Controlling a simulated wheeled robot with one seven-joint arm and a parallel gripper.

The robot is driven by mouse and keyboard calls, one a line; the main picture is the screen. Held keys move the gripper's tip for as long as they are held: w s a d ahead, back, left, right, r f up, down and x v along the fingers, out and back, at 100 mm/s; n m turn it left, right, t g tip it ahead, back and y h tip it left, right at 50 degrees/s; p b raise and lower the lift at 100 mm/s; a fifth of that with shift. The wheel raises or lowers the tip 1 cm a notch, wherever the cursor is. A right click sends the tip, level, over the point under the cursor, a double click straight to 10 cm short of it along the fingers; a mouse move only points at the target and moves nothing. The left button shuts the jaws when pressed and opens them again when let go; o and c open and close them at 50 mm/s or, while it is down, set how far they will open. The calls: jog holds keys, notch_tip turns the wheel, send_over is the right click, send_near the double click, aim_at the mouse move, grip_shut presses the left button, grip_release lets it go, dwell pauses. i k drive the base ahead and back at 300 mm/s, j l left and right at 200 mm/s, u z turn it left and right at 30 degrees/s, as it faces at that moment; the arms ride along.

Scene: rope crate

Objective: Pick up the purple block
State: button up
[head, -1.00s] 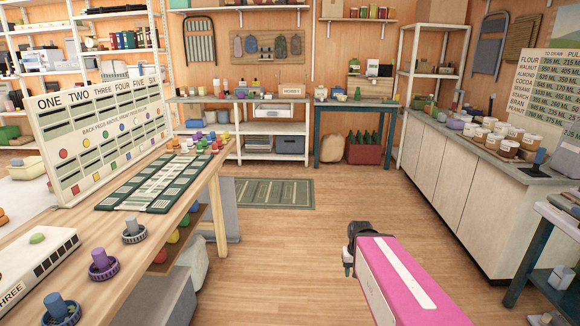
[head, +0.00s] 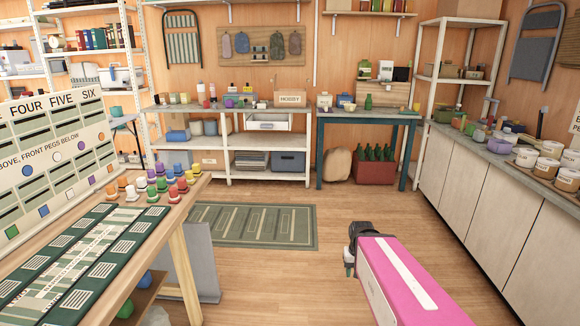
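I cannot make out a clear purple block. A small purple item (head: 230,103) sits among other things on the back white shelf unit's top, and a rounded purple item (head: 499,145) lies on the right counter; both are too small to identify. A purple peg (head: 161,184) stands among coloured pegs on the left table. My gripper (head: 350,262) is at the dark end of my pink arm, over open floor and far from all of these. Its fingers are too small and turned away to show whether it is open.
The left wooden table (head: 184,207) holds a green striped mat and a peg board. A green rug (head: 250,226) lies on the floor ahead. A teal table (head: 411,135) and a red crate (head: 374,172) with bottles stand at the back. The middle floor is clear.

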aim_at(230, 103)
jog(key=i+j+z, duration=0.1)
jog(key=i, duration=1.65)
jog(key=i+u, duration=0.3)
jog(key=i, duration=0.25)
jog(key=i+u, duration=0.35)
jog(key=i, duration=0.2)
jog(key=i+l+u, duration=0.3)
jog(key=i, duration=0.25)
jog(key=i+j+u, duration=0.15)
jog(key=i, duration=0.2)
jog(key=i+j+u, duration=0.1)
jog(key=i, duration=1.1)
